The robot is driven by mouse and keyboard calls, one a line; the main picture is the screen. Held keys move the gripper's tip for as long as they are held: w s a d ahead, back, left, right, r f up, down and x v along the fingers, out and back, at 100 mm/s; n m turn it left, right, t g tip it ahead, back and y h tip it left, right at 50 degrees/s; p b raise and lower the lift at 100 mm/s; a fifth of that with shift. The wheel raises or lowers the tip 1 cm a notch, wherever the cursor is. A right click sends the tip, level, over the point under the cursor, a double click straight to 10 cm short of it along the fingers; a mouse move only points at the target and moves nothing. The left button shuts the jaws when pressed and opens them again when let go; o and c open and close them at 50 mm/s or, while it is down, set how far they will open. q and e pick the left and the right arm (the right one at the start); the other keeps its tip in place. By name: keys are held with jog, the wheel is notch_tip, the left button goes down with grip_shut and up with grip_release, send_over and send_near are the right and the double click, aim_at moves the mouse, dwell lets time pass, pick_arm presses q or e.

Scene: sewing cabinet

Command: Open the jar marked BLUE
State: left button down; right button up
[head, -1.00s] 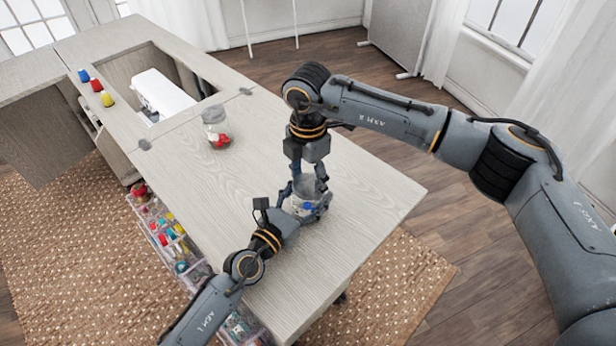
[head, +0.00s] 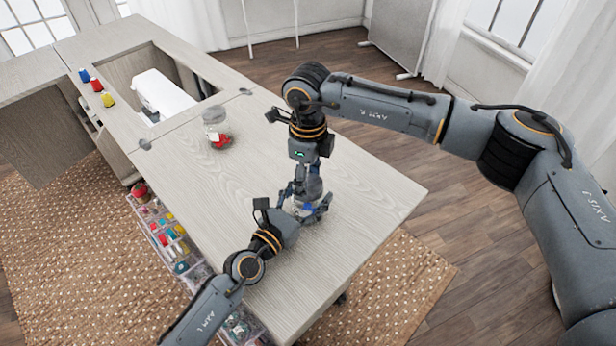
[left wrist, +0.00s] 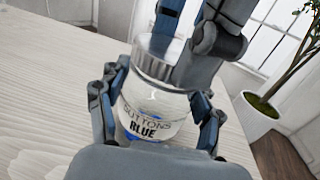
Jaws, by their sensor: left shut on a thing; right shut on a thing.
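The jar marked BLUE (left wrist: 140,112) is clear glass with a grey lid (left wrist: 160,66) on top; its label reads "BUTTONS BLUE" and a little blue shows low inside. In the head view the jar (head: 308,207) stands upright near the front part of the table. My left gripper (left wrist: 158,115) is shut around the jar's body from the side; in the head view it is also at the jar (head: 305,213). My right gripper (head: 308,186) comes from above and is shut on the lid, its fingers hiding part of it.
A second glass jar (head: 220,141) with red contents stands farther back on the table (head: 200,190). Red, blue and yellow spools (head: 96,85) and a white sewing machine (head: 162,93) are at the back left. A clear bin of notions (head: 170,240) is below the left edge.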

jog(key=n, duration=1.7)
jog(key=shift+n, duration=0.4)
jog(key=n, duration=0.4)
jog(key=shift+r, duration=0.25)
jog(key=shift+r, duration=0.9)
